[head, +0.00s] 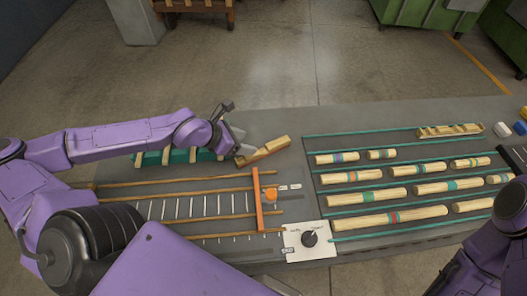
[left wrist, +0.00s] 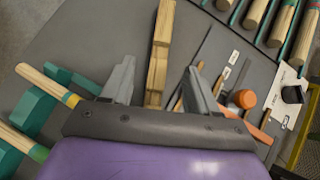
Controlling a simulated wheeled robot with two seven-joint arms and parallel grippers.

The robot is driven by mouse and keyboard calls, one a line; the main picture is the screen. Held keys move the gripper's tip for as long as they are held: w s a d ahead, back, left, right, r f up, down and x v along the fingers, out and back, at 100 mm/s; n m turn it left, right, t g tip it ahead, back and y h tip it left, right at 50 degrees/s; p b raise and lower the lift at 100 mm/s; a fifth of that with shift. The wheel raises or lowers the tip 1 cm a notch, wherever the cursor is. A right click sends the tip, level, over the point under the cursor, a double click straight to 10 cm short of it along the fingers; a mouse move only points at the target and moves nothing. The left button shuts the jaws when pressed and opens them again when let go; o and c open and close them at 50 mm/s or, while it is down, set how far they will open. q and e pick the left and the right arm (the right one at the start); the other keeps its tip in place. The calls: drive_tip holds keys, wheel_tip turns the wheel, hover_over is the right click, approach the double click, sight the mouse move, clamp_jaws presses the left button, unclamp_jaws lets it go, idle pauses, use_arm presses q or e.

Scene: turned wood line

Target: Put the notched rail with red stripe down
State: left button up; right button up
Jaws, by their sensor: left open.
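A pale wooden notched rail (head: 264,150) lies at a slant on the grey bench, left of the racks. No red stripe shows on it in either view. My left gripper (head: 238,146) is at the rail's near-left end. In the left wrist view the jaws (left wrist: 157,84) are open, one finger on each side of the rail (left wrist: 160,45), with gaps between fingers and wood. The rail's near end is hidden behind the gripper body.
Teal-railed racks (head: 318,190) with several striped turned pieces fill the right of the bench. Another notched piece (head: 450,130) lies in the far row. A teal holder (head: 180,156) stands under my left arm. A measuring frame with an orange bar (head: 257,200) and a dial plate (head: 297,240) are nearer.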

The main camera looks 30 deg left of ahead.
sight(267, 148)
use_arm(q)
drive_tip(key=b+x, duration=0.2)
drive_tip(key=x, duration=0.3)
drive_tip(key=shift+s+a, duration=0.1)
drive_tip(key=shift+a, duration=0.05)
drive_tip(key=b+x, duration=0.1)
drive_tip(key=x, duration=0.4)
drive_tip(key=shift+d+f+b, duration=0.1)
drive_tip(key=shift+d+b, duration=0.15)
drive_tip(key=shift+b, duration=0.1)
drive_tip(key=shift+d, duration=0.1)
drive_tip(key=shift+c, duration=0.6)
drive_tip(key=c, duration=0.5)
clamp_jaws()
